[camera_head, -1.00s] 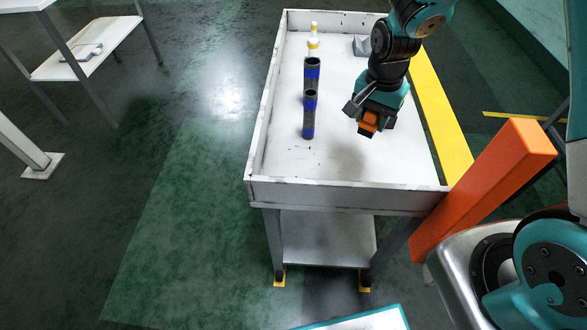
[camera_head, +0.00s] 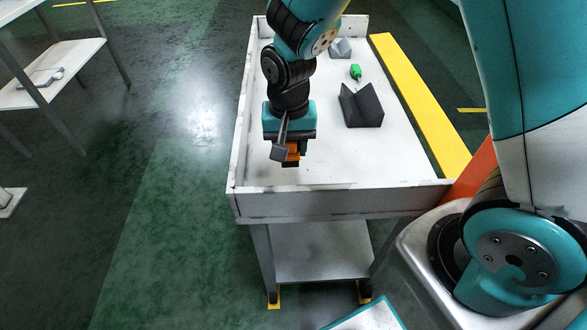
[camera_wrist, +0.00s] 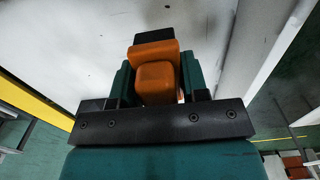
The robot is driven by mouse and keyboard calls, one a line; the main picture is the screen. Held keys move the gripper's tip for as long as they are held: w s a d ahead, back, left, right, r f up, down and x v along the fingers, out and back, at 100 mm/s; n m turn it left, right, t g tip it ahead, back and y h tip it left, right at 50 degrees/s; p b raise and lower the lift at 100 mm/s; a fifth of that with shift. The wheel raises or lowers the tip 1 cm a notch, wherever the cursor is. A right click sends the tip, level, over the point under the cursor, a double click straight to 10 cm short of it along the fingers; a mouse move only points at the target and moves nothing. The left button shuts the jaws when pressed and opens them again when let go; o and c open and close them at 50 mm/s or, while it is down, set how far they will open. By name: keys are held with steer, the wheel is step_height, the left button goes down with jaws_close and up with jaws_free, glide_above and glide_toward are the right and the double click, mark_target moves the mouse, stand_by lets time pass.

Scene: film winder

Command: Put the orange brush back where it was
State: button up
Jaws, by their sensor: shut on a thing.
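The orange brush (camera_head: 292,153) is held in my gripper (camera_head: 287,146) over the near left part of the white tray-topped cart (camera_head: 340,195). My gripper is shut on the brush. In the wrist view the brush (camera_wrist: 158,82) is an orange block with a black end, between the teal fingers (camera_wrist: 160,85). The pale tray floor lies beyond it, and a tray wall is to the right. I cannot tell how high the brush is above the floor.
A dark V-shaped block (camera_head: 362,107), a small green item (camera_head: 355,72) and a grey block (camera_head: 340,48) stand on the tray's right side. The near right tray floor is clear. Raised walls edge the tray. My arm blocks the tray's far left.

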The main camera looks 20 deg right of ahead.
mark_target(291, 179)
step_height(291, 179, down, 7)
steer(key=shift+f+b, duration=0.2)
steer(key=shift+b, duration=0.1)
steer(key=shift+s+f, duration=0.1)
steer(key=shift+f, duration=0.1)
steer(key=o, duration=1)
steer(key=shift+r, duration=0.1)
